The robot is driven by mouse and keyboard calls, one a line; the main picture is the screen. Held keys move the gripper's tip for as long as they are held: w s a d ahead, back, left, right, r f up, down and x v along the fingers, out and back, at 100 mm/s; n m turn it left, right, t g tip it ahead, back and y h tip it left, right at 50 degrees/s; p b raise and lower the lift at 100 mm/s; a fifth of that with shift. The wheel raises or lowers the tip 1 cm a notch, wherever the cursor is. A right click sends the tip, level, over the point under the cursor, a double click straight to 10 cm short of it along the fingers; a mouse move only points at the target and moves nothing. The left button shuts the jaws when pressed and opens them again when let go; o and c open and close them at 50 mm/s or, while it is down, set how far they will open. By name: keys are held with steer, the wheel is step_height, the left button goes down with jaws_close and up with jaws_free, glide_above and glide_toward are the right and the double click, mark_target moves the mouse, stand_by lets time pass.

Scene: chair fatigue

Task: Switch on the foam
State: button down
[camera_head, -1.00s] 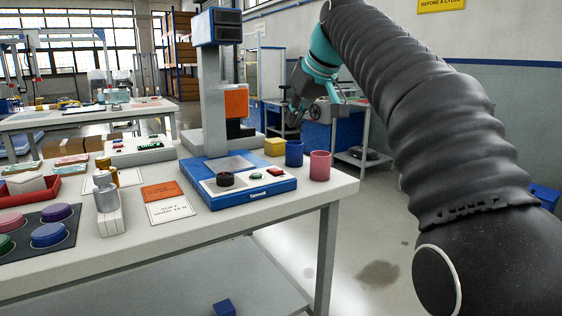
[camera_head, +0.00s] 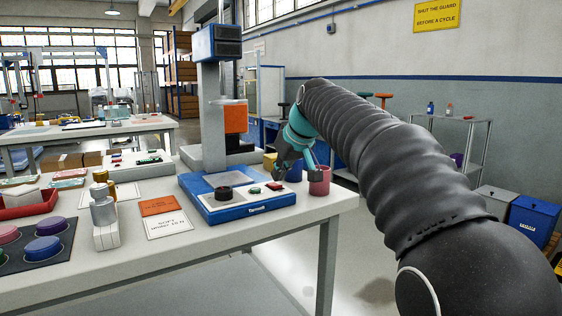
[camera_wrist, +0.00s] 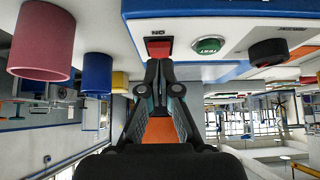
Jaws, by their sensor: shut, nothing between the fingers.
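The test machine has a blue base (camera_head: 238,210) with an unclear front label, a grey column and an orange block. Its front panel carries a red switch (camera_head: 274,186), a green button (camera_head: 254,190) and a black knob (camera_head: 223,192). My gripper (camera_head: 279,176) is above and beside the red switch at the panel's right end. In the upside-down wrist view, the red switch (camera_wrist: 159,48), with "ON" lettering beside it, lies just past the tips of my shut, empty gripper (camera_wrist: 162,70). Whether they touch it I cannot tell. The green button (camera_wrist: 208,45) shows beside it.
A pink cup (camera_head: 319,182) stands close to my gripper at the table's right end, with a blue cup (camera_wrist: 97,75) and a yellow block (camera_wrist: 118,82) nearby. An orange card (camera_head: 163,205) and small metal weights (camera_head: 102,210) lie left of the machine.

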steer(key=shift+f, duration=0.5)
steer(key=f+b, duration=0.1)
steer(key=b, duration=0.2)
steer(key=shift+s+d+f, duration=0.15)
steer(key=shift+s+f, duration=0.05)
steer(key=shift+r+t+y, duration=0.2)
steer(key=shift+t+y, duration=0.1)
steer(key=shift+t, duration=0.1)
steer(key=shift+r, duration=0.25)
steer(key=shift+r+p, duration=0.7)
steer(key=shift+p, duration=0.2)
